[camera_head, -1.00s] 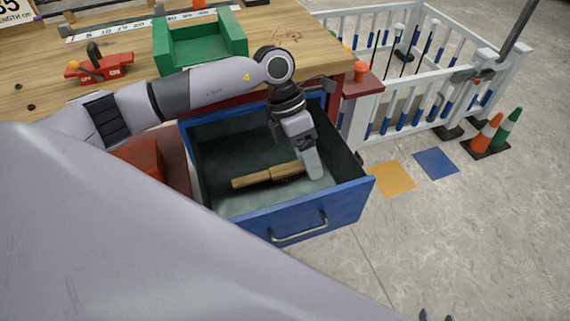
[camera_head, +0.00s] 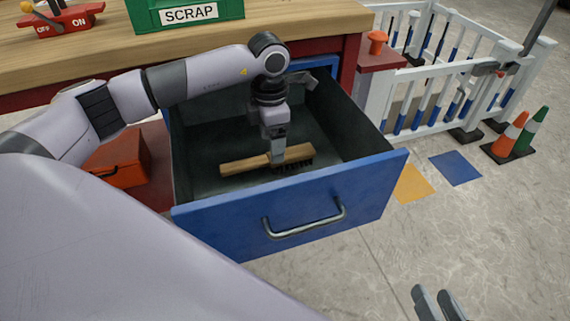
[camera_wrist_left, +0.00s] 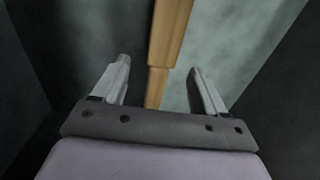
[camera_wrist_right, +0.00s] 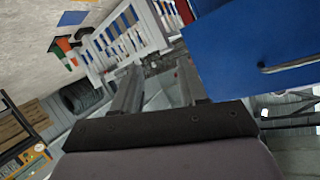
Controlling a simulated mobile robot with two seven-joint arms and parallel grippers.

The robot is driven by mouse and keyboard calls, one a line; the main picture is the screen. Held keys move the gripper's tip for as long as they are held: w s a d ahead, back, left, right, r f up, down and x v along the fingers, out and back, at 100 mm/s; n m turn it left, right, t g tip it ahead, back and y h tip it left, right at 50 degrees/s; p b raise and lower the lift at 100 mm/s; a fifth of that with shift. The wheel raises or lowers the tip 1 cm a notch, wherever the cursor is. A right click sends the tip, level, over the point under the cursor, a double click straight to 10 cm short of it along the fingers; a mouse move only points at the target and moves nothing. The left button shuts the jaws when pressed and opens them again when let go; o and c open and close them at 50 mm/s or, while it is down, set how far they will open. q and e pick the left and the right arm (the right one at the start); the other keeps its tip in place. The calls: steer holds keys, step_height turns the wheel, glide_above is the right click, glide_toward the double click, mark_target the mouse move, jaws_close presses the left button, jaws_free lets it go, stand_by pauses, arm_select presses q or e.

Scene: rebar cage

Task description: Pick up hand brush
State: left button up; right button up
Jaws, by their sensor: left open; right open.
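The hand brush (camera_head: 245,165) lies in the open blue drawer, its wooden handle to the left and dark bristles to the right. My left gripper (camera_head: 278,158) reaches down into the drawer over the brush, near where handle and bristles meet. In the left wrist view, the wooden brush (camera_wrist_left: 168,35) runs between the two spread fingers (camera_wrist_left: 160,80), with a gap on each side. The lower fingertips are partly hidden in the head view. My right gripper (camera_head: 440,303) is open and empty outside the drawer, at the bottom right.
The blue drawer (camera_head: 300,215) has high walls around the left gripper and a metal handle in front. The wooden workbench (camera_head: 90,57) with a green scrap bin (camera_head: 190,14) is above. A red box (camera_head: 118,160) stands left. White fencing (camera_head: 425,95) and cones (camera_head: 510,138) stand right.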

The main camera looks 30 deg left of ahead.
mark_target(268, 163)
arm_select(q)
step_height(268, 163, down, 6)
steer(key=shift+s+b, duration=0.1)
steer(key=shift+b, duration=1.05)
steer(key=shift+r, duration=0.1)
steer(key=c, duration=1.2)
